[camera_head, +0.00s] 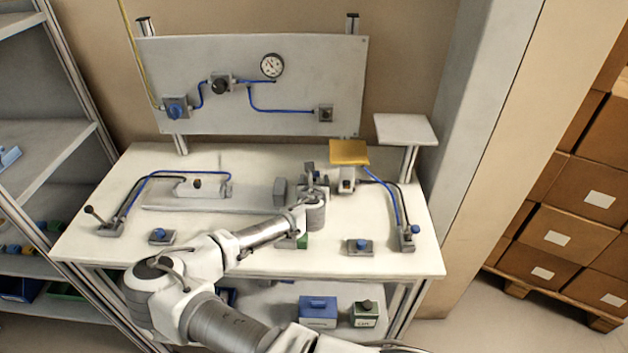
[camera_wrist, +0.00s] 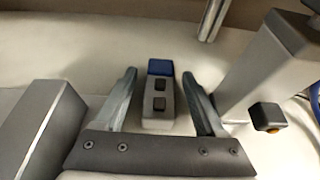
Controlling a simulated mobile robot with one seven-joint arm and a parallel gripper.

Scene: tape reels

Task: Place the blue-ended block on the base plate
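The blue-ended block (camera_wrist: 159,108) is grey, with a blue far end and two dark pads on top. In the wrist view it lies between the fingers of my gripper (camera_wrist: 160,76), with a visible gap on each side. The gripper is open. In the head view my gripper (camera_head: 312,178) is over the worktable, right of centre, and I cannot make out the block there. A flat pale plate (camera_head: 215,209), which looks like the base plate, lies on the table left of the gripper. A grey upright block (camera_head: 280,191) stands at its right end and fills the wrist view's left side (camera_wrist: 42,130).
A press-like stand (camera_head: 347,182) under a yellow plate (camera_head: 349,152) is close on the gripper's right; its grey body (camera_wrist: 262,65) shows in the wrist view. Blue-button boxes (camera_head: 360,247) and a lever (camera_head: 108,228) stand on the table. The table's front left is mostly clear.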

